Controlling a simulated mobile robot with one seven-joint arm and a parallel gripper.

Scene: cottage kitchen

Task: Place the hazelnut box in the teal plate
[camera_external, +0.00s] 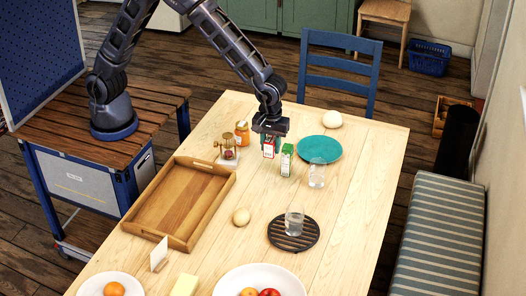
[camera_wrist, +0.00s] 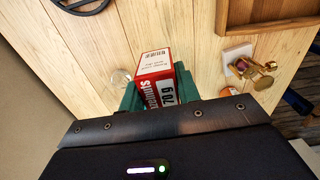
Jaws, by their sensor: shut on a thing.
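The hazelnut box (camera_external: 269,148) is a small red and white carton with printed lettering. My gripper (camera_external: 271,142) is shut on it and points down over the far part of the table. In the wrist view the box (camera_wrist: 155,82) sits between the green fingers of my gripper (camera_wrist: 157,95), its printed end facing the camera. Whether its underside clears the table is hard to tell. The teal plate (camera_external: 318,149) is round and empty, lying on the table to the right of the box. It is not visible in the wrist view.
A green and white carton (camera_external: 287,161) stands between box and plate; a glass (camera_external: 317,175) stands at the plate's near edge. An orange jar (camera_external: 242,134), a brass item (camera_external: 228,152) and a wooden tray (camera_external: 180,204) are left. A glass on a black trivet (camera_external: 293,233) is nearer.

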